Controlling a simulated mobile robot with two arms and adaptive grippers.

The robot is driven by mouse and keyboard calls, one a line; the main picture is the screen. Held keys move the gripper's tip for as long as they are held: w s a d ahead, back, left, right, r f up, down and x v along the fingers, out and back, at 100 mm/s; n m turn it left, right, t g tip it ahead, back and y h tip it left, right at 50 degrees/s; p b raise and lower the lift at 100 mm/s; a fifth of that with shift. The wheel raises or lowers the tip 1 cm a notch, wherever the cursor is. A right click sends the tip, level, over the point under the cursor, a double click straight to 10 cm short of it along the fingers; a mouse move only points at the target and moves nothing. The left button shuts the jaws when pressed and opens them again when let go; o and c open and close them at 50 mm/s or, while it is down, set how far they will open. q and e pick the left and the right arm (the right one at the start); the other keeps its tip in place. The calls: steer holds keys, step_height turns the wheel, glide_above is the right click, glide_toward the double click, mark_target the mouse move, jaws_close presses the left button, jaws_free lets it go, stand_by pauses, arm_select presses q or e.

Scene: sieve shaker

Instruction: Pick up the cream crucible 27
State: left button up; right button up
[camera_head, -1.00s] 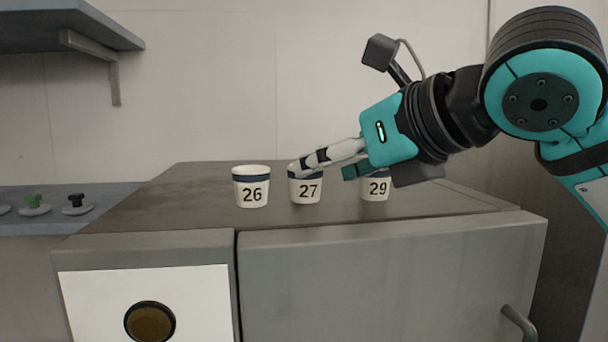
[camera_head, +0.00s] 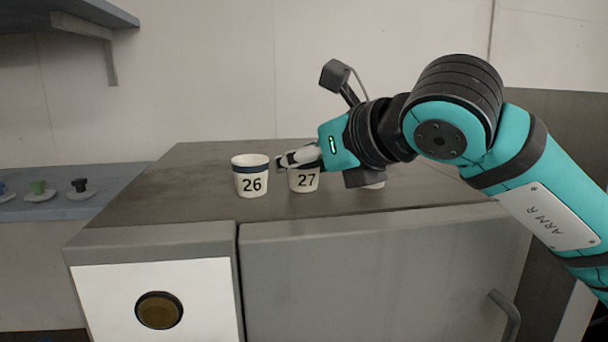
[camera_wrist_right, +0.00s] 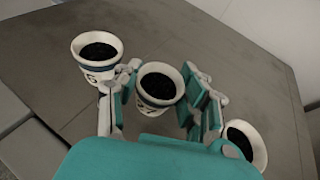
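The cream crucible 27 (camera_head: 303,183) stands upright on the grey top of the cabinet, between two similar crucibles. It has a dark blue band and holds dark material, seen from above in the right wrist view (camera_wrist_right: 157,100). My right gripper (camera_head: 296,160) is at its rim, with the arm coming in from the right. In the wrist view the fingers are spread on either side of crucible 27, with small gaps visible. I cannot tell whether either finger touches it. My left gripper is not in view.
Crucible 26 (camera_head: 251,180) stands close on the left, near one finger. Another crucible (camera_wrist_right: 247,143) stands on the right, mostly hidden by my gripper in the head view. The cabinet top (camera_head: 165,195) is clear farther left. A blue-grey side counter (camera_head: 75,207) holds small knobbed items.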

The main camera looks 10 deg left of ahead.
steer(key=c, duration=0.5)
steer(key=shift+r, duration=0.1)
steer(key=shift+r+b, duration=0.45)
steer(key=shift+r, duration=0.1)
step_height(320, 180, up, 2)
steer(key=shift+r+b, duration=0.15)
steer(key=shift+b, duration=0.4)
steer(key=s+d+r+b, duration=0.1)
steer(key=s+d+b, duration=0.5)
steer(key=s+d, duration=0.3)
steer(key=shift+s+d+r, duration=0.2)
steer(key=shift+s+d, duration=0.2)
steer(key=shift+s, duration=1.45)
